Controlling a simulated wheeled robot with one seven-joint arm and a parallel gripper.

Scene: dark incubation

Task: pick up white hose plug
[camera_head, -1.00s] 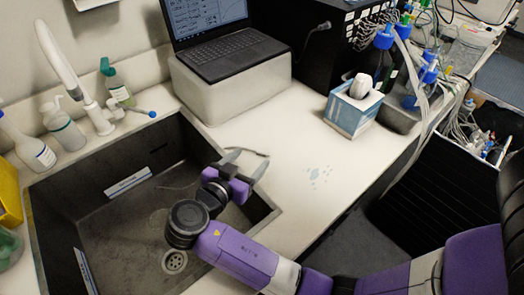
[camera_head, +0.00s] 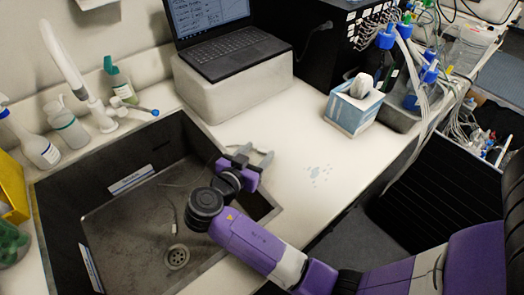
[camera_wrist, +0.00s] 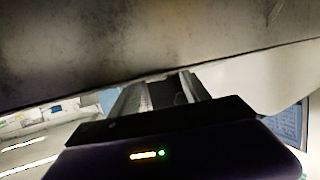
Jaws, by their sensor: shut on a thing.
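My gripper (camera_head: 254,156) is over the right rim of the sink, near the white counter. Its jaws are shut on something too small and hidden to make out. I cannot pick out the white hose plug in either view. In the wrist view my gripper (camera_wrist: 160,92) shows its grey fingers close below a large grey surface, and no plug shows between them. A thin pale line, perhaps a hose, (camera_head: 175,214) shows in the sink left of my wrist; I cannot tell whether it joins what I hold.
The dark sink (camera_head: 120,225) has a drain and raised edges. A laptop (camera_head: 232,45) stands on a white block (camera_head: 238,88). Bottles and a tap (camera_head: 100,115) line the back left. A tissue box (camera_head: 353,110) and tubed bottles stand right.

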